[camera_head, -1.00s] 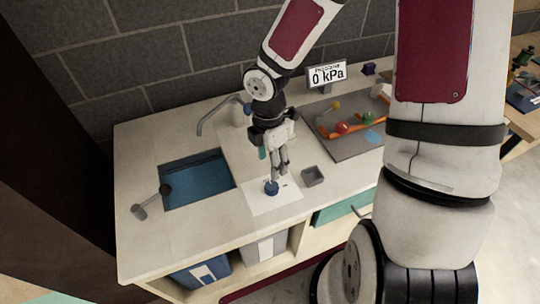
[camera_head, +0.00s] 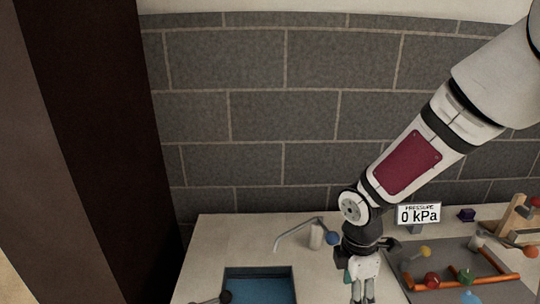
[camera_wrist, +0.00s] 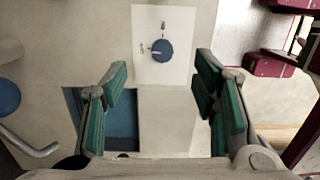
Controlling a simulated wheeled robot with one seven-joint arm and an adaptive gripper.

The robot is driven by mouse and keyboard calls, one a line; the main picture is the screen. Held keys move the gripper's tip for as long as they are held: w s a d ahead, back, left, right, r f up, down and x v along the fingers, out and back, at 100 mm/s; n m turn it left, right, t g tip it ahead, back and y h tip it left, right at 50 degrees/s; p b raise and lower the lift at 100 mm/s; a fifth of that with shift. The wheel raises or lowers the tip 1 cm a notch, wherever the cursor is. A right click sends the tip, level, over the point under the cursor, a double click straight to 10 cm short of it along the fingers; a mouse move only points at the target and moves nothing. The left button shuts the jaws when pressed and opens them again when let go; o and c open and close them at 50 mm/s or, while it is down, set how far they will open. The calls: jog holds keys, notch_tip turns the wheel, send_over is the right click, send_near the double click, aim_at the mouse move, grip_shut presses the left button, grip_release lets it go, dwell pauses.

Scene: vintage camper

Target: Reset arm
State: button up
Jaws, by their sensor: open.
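My gripper (camera_head: 362,292) hangs pointing down over the counter at the bottom of the head view, right of the sink. Its fingertips are near or past the picture's lower edge. In the wrist view my gripper (camera_wrist: 161,82) is open, with its green-padded fingers wide apart and nothing between them. A round blue knob (camera_wrist: 162,51) on a white panel (camera_wrist: 178,18) lies beyond the fingertips, apart from them. The knob is out of the head view.
A sink basin (camera_head: 260,288) with a faucet (camera_head: 298,234) is left of the arm. A tray (camera_head: 455,262) with orange pipes and coloured knobs is at right. A pressure display (camera_head: 419,214) reading 0 kPa stands behind, before the block wall (camera_head: 300,110).

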jog(key=s+r+m+t+b, duration=0.1)
jog(key=s+r+m+t, duration=0.1)
jog(key=r+m, duration=0.4)
jog(key=s+r+m+t+b, duration=0.1)
jog(key=s+r+m+t, duration=0.1)
jog(key=s+r+m, duration=0.2)
jog(key=s+r+m+t+y, duration=0.1)
jog(key=s+r+m, duration=0.3)
jog(key=r+m, duration=0.4)
jog(key=shift+a+r+t+b, duration=0.35)
jog(key=shift+r+t+b, duration=0.05)
jog(key=shift+r, duration=1.4)
